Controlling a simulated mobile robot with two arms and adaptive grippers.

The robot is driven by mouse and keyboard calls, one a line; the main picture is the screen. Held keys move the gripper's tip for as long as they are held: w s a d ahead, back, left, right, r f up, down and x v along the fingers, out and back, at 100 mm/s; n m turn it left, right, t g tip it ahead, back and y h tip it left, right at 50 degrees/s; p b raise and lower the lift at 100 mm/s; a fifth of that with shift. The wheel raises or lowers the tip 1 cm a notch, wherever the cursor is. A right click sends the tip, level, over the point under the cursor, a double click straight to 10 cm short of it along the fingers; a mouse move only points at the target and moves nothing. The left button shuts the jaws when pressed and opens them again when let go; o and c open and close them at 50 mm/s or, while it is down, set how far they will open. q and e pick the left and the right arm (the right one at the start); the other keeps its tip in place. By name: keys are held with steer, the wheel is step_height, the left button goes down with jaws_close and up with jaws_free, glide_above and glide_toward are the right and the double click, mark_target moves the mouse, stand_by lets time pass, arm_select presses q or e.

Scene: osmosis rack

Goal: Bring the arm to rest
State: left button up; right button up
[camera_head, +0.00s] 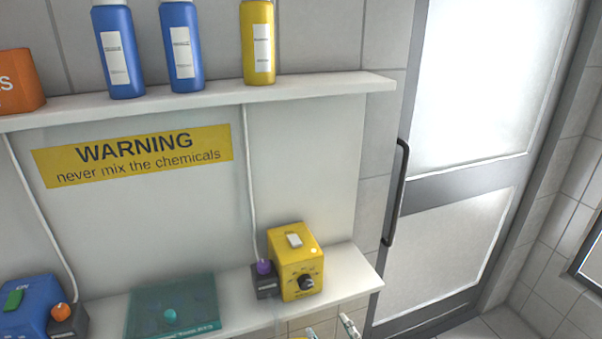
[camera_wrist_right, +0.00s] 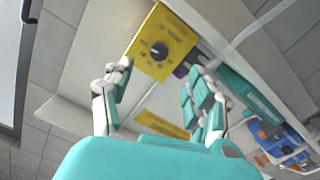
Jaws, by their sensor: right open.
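My right gripper (camera_head: 330,330) shows only as two pale fingertips at the bottom edge of the head view, just below and in front of the lower shelf. In the right wrist view the gripper (camera_wrist_right: 160,78) is open, its two jointed teal and white fingers spread apart with nothing between them. The yellow box with a black knob (camera_head: 296,265) stands on the lower shelf near its right end. It also shows beyond the fingertips in the wrist view (camera_wrist_right: 163,42); I cannot tell the gap. My left gripper is not in view.
The lower shelf (camera_head: 350,277) also holds a teal case (camera_head: 172,306) and a blue device (camera_head: 28,303). The upper shelf (camera_head: 330,88) carries blue bottles (camera_head: 181,45), a yellow bottle (camera_head: 257,40) and an orange container (camera_head: 18,80). A door with a dark handle (camera_head: 397,190) is at right.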

steer(key=s+d+f+m+g+h, duration=0.35)
steer(key=s+d+g, duration=0.25)
steer(key=s, duration=0.5)
steer(key=s+d+f+m+g+h, duration=0.2)
steer(key=s+d+f+g, duration=0.2)
steer(key=s+d+g, duration=0.55)
steer(key=s+a+f+b, duration=0.1)
steer(key=s+f+b, duration=0.15)
steer(key=f, duration=1.35)
steer(key=s+a+f+b, duration=0.1)
steer(key=s+a+f, duration=0.15)
steer(key=f, duration=1.35)
arm_select(q)
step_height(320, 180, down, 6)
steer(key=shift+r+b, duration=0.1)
steer(key=shift+b, duration=1.05)
arm_select(e)
steer(key=s+d+f, duration=0.1)
steer(key=s+f, duration=0.7)
steer(key=s+d+f, duration=0.2)
steer(key=s+f, duration=0.6)
steer(key=shift+s+d+f, duration=0.15)
steer(key=shift+d+f, duration=0.15)
steer(key=shift+n, duration=0.25)
